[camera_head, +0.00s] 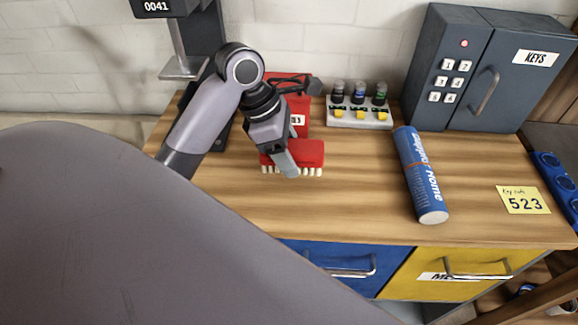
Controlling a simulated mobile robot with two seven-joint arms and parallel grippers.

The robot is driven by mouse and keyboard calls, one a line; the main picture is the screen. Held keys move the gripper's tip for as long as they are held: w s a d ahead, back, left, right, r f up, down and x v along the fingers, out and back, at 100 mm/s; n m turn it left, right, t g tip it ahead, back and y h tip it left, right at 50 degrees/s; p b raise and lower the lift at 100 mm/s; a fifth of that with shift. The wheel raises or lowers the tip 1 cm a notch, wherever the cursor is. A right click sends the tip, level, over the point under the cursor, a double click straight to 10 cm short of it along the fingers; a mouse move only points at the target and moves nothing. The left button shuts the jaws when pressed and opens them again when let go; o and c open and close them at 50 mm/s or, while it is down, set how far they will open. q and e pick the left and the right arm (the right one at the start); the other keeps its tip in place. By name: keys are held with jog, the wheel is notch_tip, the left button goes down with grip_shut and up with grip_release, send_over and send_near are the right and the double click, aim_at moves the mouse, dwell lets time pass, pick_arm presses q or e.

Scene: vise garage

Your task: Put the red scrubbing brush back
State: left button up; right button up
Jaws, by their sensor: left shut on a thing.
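The red scrubbing brush (308,154) is on or just above the wooden worktop, bristles down; I cannot tell whether the bristles touch the wood. My left gripper (287,163) reaches down from the left and is shut on the brush, covering part of its left half. A red container (301,116) with a white label stands right behind the brush, partly hidden by my left arm. My right gripper is not in view.
A tray of small bottles (358,116), a dark key safe (484,70), a blue cardboard tube (420,175) and a yellow note (522,199) are on the worktop (350,215). Blue (335,262) and yellow (440,272) drawers sit below. The worktop's front middle is clear.

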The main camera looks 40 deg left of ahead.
pick_arm(q)
notch_tip(320, 180, down, 4)
jog(key=shift+f+b, duration=0.1)
jog(key=shift+b, duration=0.35)
jog(key=o, duration=1.2)
jog(key=p+v, duration=0.2)
jog(key=v, duration=0.9)
jog(key=shift+s+a+r, duration=0.15)
jog(key=shift+r, duration=0.35)
